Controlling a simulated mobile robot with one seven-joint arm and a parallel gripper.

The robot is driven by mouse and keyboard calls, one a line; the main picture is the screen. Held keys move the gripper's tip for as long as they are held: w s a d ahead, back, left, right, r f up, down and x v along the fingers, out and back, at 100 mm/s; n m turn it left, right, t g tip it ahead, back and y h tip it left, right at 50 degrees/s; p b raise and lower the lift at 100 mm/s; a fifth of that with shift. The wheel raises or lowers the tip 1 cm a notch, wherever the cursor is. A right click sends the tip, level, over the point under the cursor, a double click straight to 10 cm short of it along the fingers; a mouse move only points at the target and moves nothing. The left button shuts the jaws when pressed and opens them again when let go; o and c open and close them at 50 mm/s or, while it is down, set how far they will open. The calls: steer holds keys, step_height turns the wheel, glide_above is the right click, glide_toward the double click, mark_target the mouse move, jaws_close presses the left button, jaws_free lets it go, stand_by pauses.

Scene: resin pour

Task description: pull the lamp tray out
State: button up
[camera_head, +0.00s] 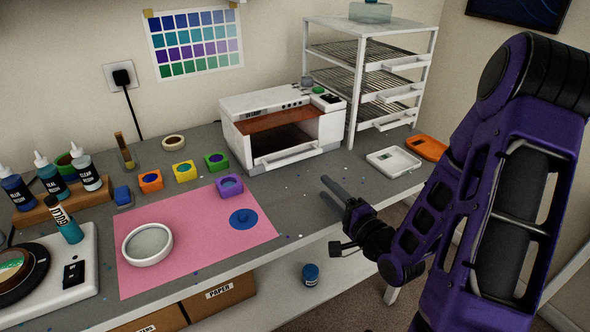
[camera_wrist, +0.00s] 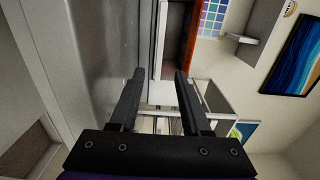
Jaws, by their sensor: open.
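The curing lamp (camera_head: 325,99) is a white box with an orange-brown window and a dark opening, standing on the grey bench against the wall. Its white lamp tray (camera_head: 298,157) sits low in the opening, its front and handle facing the bench's front edge. My gripper (camera_head: 332,186) is in front of the tray to the lower right, apart from it, with nothing held. In the wrist view my gripper (camera_wrist: 159,74) shows two dark fingers spread apart. The lamp's orange part (camera_wrist: 191,45) and a white front strip lie beyond the fingertips, the strip roughly between them.
A white wire rack (camera_head: 352,90) stands right of the lamp. Coloured moulds and a pink mat (camera_head: 190,262) lie left. The bench before the tray is mostly clear.

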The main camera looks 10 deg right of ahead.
mark_target(296, 159)
steer(key=b, duration=0.3)
steer(key=shift+w+a+f, duration=0.3)
steer(key=shift+w, duration=0.05)
steer(key=x, duration=1.4)
steer(key=shift+w+a+r+b, duration=0.1)
steer(key=shift+w+r+b, duration=0.2)
steer(key=shift+b, duration=0.1)
jaws_close()
steer(key=shift+s, duration=0.1)
